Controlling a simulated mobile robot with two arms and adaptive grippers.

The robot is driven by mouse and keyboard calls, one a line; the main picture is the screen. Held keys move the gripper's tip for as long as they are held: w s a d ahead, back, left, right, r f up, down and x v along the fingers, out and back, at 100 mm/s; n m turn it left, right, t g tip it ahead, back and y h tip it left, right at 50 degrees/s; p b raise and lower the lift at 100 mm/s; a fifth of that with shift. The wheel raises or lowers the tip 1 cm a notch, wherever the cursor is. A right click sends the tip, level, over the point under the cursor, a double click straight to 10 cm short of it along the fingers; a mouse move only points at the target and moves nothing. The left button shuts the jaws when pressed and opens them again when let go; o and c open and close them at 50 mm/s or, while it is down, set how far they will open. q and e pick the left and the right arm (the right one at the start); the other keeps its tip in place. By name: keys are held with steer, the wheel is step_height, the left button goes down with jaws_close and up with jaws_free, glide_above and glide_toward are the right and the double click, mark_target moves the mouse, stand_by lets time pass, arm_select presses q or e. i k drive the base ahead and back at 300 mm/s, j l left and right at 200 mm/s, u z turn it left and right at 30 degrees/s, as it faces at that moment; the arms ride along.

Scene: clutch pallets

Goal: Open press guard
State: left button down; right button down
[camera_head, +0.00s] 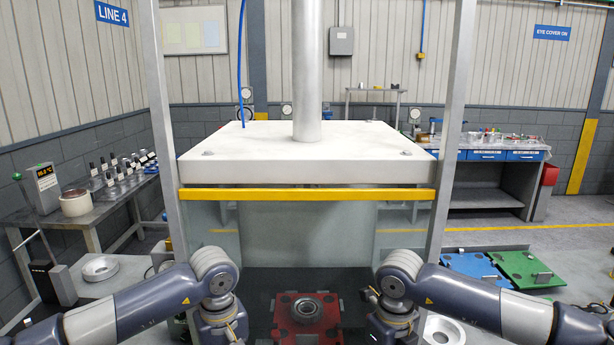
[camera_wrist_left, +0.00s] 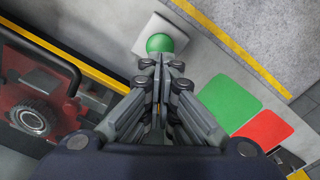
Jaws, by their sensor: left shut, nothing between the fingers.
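The press guard is a clear panel (camera_head: 225,230) under a yellow bar (camera_head: 308,194), at the front of the press below its white top plate (camera_head: 300,150). A red pallet with a round metal part (camera_head: 304,308) sits low inside the press; it also shows at the left of the left wrist view (camera_wrist_left: 38,112). My left gripper (camera_wrist_left: 161,62) is shut and empty, its fingertips beside a round green button (camera_wrist_left: 160,43) on a pale box (camera_wrist_left: 150,30). I cannot tell whether they touch it. Both grippers are out of the head view; only my forearms and wrists show.
Grey posts (camera_head: 455,130) flank the press. Blue (camera_head: 465,265) and green (camera_head: 525,268) pallets lie at right. Green (camera_wrist_left: 226,103) and red (camera_wrist_left: 263,131) patches show in the wrist view.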

mark_target(184, 194)
steer(key=k, duration=1)
